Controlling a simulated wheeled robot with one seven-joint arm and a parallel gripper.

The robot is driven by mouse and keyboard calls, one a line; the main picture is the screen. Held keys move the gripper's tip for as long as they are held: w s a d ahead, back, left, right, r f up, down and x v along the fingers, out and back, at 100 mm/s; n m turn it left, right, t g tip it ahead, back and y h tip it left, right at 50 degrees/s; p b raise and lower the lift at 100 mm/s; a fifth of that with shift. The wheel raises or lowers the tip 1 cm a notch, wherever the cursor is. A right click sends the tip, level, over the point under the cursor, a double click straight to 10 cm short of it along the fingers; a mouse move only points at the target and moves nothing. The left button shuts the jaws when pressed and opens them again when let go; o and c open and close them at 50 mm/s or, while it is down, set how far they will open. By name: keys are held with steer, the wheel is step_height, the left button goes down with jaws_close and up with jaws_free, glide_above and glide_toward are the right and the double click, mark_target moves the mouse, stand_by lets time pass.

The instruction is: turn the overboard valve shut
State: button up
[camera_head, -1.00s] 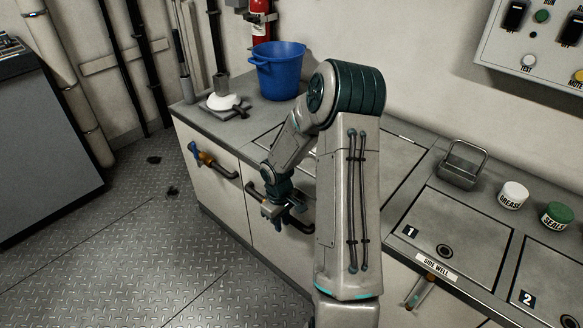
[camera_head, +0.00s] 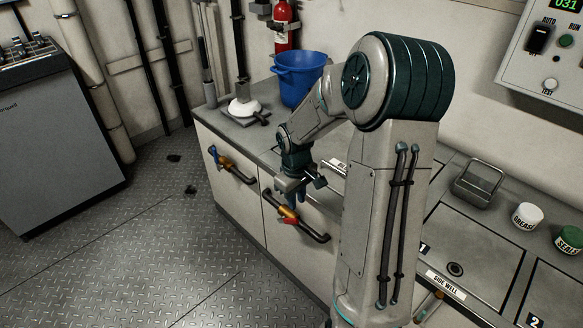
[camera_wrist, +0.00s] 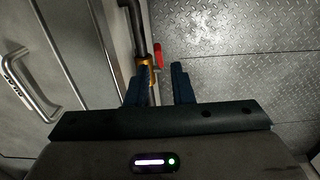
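A red-handled valve (camera_head: 280,211) with an orange body sits on a dark pipe (camera_head: 315,233) across the cabinet front. In the wrist view the red handle (camera_wrist: 158,54) lies beside the pipe, near the orange body (camera_wrist: 148,74). My gripper (camera_head: 296,199) is just above this valve, pointing down. A similar valve with a blue handle (camera_head: 213,153) is on the cabinet further left. I see no label telling which is the overboard valve.
A blue bucket (camera_head: 300,75) and a white domed item (camera_head: 242,107) stand at the counter's far end. A metal caddy (camera_head: 478,185) and two jars are on the right.

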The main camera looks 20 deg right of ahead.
steer(key=s+a+r+m+p, duration=0.1)
steer(key=s+a+r+p, duration=0.1)
steer(key=r, duration=0.6)
steer(key=s+a+r+m+t+h+p, duration=0.1)
steer(key=s+r+p, duration=0.3)
steer(key=r, duration=0.5)
steer(key=shift+s+a+p, duration=0.35)
steer(key=shift+s+a, duration=0.4)
steer(key=shift+s, duration=0.3)
